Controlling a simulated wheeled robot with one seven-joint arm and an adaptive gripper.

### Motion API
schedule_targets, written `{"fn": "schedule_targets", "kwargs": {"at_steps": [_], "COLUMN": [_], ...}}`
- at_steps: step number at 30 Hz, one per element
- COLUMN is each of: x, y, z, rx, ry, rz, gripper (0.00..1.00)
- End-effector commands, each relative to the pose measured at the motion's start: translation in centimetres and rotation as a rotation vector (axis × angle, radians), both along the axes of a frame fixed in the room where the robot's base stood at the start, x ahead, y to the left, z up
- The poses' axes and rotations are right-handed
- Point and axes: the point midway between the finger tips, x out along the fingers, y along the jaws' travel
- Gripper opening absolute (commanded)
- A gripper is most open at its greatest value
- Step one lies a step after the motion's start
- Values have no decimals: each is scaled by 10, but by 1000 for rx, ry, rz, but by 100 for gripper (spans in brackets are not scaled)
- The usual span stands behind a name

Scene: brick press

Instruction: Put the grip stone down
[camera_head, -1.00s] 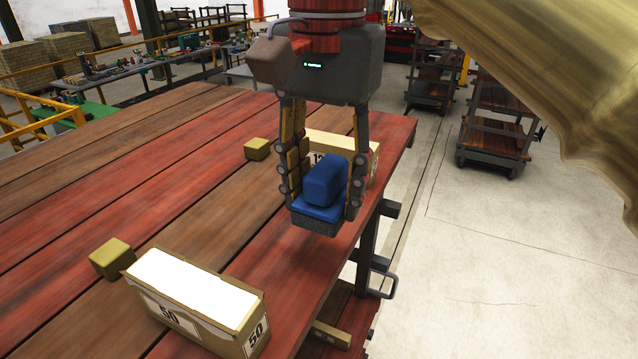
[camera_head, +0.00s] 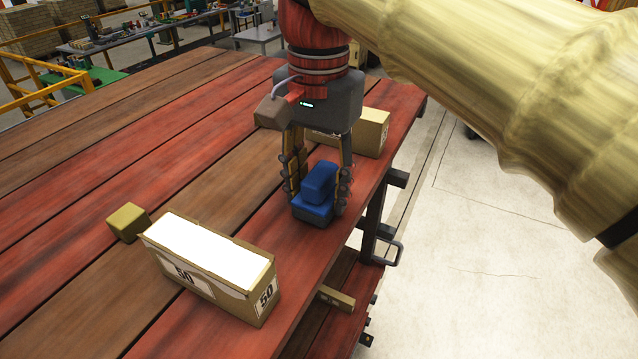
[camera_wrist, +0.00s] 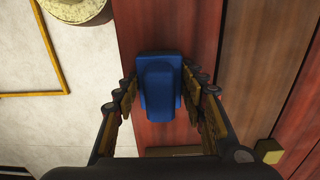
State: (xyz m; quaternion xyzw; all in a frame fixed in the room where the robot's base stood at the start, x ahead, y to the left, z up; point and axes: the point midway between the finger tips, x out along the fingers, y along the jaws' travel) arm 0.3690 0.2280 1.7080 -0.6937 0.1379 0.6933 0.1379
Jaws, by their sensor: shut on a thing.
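The grip stone is a blue block with a raised blue handle and a dark grey base (camera_head: 314,200). In the head view it is between the fingers of my gripper (camera_head: 318,195), at or just above the red-brown table top (camera_head: 225,215) near its right edge. I cannot tell for certain whether the base touches the wood. In the wrist view the blue stone (camera_wrist: 160,85) is upright between the two fingers (camera_wrist: 162,95), which are shut on it from both sides. Its underside is hidden.
A cardboard box marked 50 (camera_head: 210,285) stands in front to the left, with a small yellowish block (camera_head: 128,221) beside it. Another box (camera_head: 371,135) stands behind my gripper. The table's right edge is close to the stone. Table planks to the left are clear.

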Motion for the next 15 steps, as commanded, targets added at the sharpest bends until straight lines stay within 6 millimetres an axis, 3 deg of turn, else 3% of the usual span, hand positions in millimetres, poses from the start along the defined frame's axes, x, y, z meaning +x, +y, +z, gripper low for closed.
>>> {"fn": "schedule_targets", "kwargs": {"at_steps": [5,6,15], "x": [0,0,0], "y": [0,0,0], "z": [-3,-3,-2], "rx": [0,0,-1], "ry": [0,0,0], "rz": [0,0,0], "gripper": [21,43,59]}}
